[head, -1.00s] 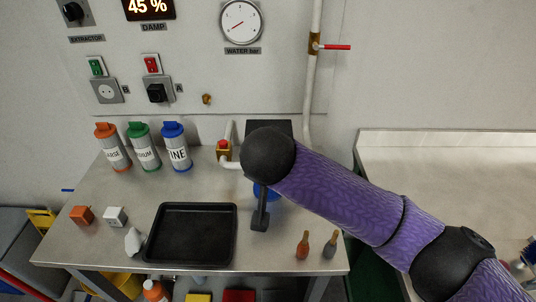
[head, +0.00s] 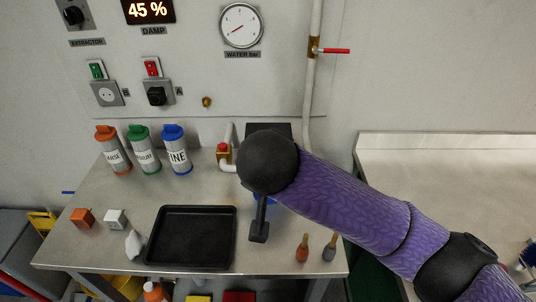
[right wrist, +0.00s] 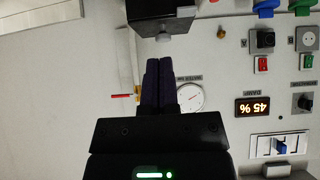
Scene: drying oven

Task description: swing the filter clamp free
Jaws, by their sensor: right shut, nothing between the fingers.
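The filter clamp cannot be picked out with certainty. In the head view, a dark stem with a square black end (head: 259,232) hangs below the black ball joint of my right arm; I cannot tell whether it is the clamp. Behind the arm, a black box (head: 270,129) stands at the back of the table, mostly hidden, with a bit of blue below. In the right wrist view, my right gripper (right wrist: 158,64) is shut and empty. Its fingertips point at a black block with a grey knob (right wrist: 163,37); contact is unclear. My left gripper is not in view.
A black tray (head: 190,237) lies on the steel table, with orange, green and blue-capped bottles (head: 177,150) behind it. A white pipe (head: 309,90) with a red-handled valve runs up the wall.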

